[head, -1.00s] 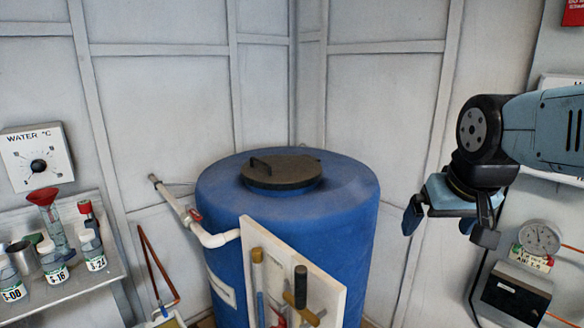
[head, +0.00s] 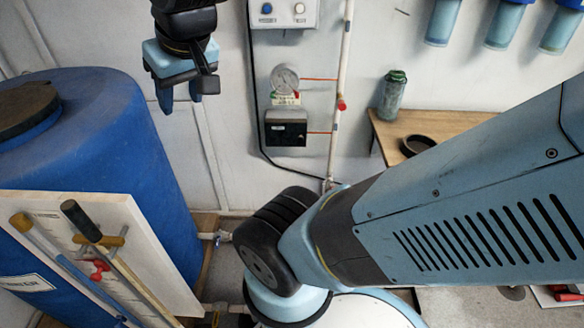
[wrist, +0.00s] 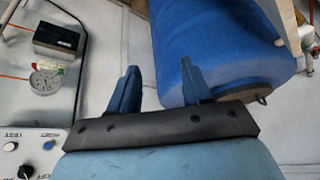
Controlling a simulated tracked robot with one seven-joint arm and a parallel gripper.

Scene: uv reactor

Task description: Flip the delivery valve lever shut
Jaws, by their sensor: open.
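A white vertical pipe (head: 346,60) on the back wall carries a small red lever (head: 341,103) to the right of the pressure gauge. A pipe fitting (head: 215,237) shows low beside the blue tank. No label tells which is the delivery valve, and the lever's exact angle is too small to read. My gripper (head: 182,98) is open and empty, pointing down, left of the gauge and in the air. In the wrist view its two blue fingers (wrist: 160,68) stand apart with nothing between them.
The blue tank (head: 100,150) and a white tool board (head: 150,250) fill the left. A gauge (head: 285,78) and black box (head: 286,128) hang on the wall. A wooden shelf (head: 460,122) holds a green canister (head: 393,95). My arm spans the right foreground.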

